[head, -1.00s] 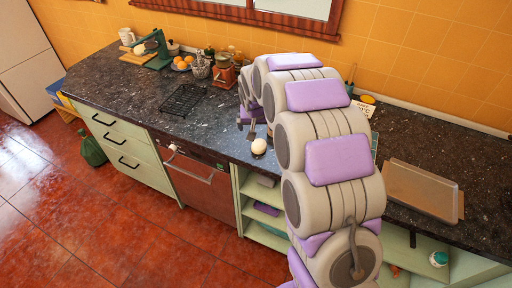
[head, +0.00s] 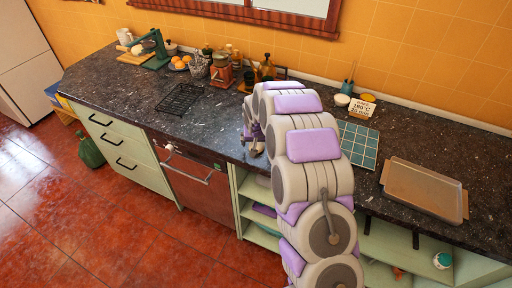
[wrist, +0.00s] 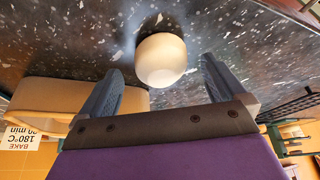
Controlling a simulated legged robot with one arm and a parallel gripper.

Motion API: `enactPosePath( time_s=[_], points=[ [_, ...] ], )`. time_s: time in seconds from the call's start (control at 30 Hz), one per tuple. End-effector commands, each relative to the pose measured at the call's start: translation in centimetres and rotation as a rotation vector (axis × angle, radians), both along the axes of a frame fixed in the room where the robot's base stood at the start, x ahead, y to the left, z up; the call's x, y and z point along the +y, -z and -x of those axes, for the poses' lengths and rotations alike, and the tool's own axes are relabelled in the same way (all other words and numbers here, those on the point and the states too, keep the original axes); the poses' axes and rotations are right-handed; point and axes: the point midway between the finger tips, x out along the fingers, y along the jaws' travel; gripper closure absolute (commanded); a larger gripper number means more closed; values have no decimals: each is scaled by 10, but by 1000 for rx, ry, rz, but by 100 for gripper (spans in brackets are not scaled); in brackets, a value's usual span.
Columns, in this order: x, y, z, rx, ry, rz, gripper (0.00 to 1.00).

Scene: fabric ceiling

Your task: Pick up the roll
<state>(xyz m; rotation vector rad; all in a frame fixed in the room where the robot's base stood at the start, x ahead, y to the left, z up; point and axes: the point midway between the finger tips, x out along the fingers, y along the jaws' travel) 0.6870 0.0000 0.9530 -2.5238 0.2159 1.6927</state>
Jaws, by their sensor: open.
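The roll (wrist: 161,60) is a smooth, pale cream, rounded piece. In the wrist view it sits on the dark speckled countertop (wrist: 60,40), between the tips of my gripper (wrist: 162,68). The two blue-grey fingers are spread, one on each side of the roll, with a visible gap to each. In the head view my gripper (head: 254,146) is low at the counter's front edge, and my arm and gripper hide the roll there.
A black wire rack (head: 181,97) lies left of my gripper. A blue-green tiled board (head: 357,145) and a metal tray (head: 425,186) lie to the right. Jars and a grinder (head: 222,70) stand behind. Open shelves (head: 262,215) are below the counter edge.

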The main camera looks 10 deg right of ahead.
Motion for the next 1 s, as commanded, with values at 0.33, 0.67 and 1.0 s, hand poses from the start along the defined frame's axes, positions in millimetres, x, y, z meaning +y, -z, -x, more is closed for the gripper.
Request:
enactPosePath(
  time_s=[0.33,0.67,1.0],
  points=[
    [4,13,-7,-4,-2,5,2],
    [2,13,-7,-3,-1,3,32],
    [3,13,-7,-3,-1,3,62]
  ],
)
